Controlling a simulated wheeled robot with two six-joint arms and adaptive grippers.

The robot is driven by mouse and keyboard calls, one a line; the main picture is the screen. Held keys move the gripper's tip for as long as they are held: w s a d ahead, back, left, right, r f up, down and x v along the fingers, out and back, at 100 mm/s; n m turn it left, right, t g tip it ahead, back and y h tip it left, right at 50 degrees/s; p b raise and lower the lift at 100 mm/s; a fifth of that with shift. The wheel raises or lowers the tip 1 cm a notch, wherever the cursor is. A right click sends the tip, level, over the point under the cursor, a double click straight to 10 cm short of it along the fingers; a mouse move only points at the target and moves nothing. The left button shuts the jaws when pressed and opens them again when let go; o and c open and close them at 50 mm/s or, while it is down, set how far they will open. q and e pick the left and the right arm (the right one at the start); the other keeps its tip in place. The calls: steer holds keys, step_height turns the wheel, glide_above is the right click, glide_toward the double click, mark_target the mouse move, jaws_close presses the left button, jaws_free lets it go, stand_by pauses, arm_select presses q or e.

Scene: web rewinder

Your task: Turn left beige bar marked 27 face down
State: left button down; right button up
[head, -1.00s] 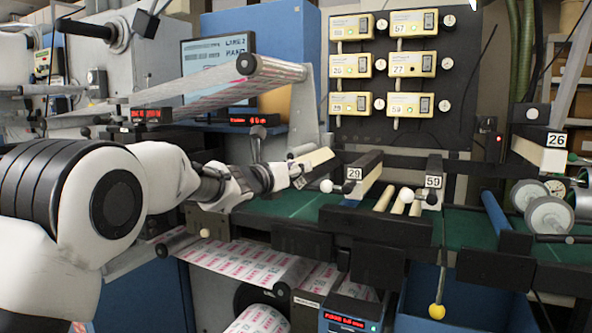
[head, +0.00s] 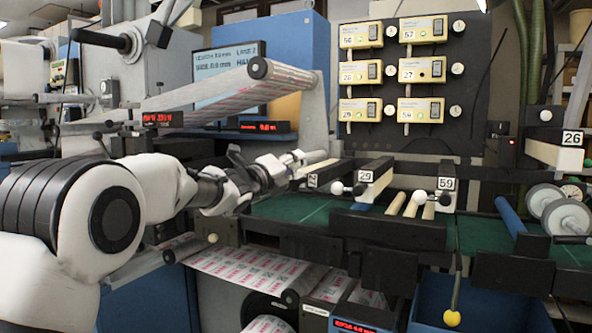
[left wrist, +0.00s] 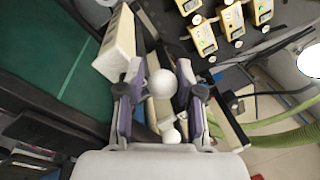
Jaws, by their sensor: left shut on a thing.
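The left beige bar (head: 320,167) lies on the left end of the row, beyond the green bed. A small label (head: 313,180) shows at its near end, but I cannot read its number. My left gripper (head: 297,159) is beside this bar's near left side. In the left wrist view, my gripper's fingers (left wrist: 160,90) are closed on a white ball knob (left wrist: 160,82), with a beige bar (left wrist: 116,48) just left of them. A second white ball (left wrist: 171,136) shows lower down. My right gripper is out of view.
Bar 59 (head: 446,192) and bar 26 (head: 556,155) are farther right. The green bed (head: 290,210) is clear near my gripper.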

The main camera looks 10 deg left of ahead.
arm_select(q)
steer(key=a+f+n+y, duration=0.2)
steer(key=n, duration=0.8)
steer(key=w+a+f+n+y+b, duration=0.1)
steer(key=a+f+n+y, duration=0.1)
steer(key=n, duration=0.8)
steer(key=shift+f+n+t+y, duration=0.3)
steer(key=shift+f+n+t, duration=0.1)
steer(key=shift+a, duration=0.1)
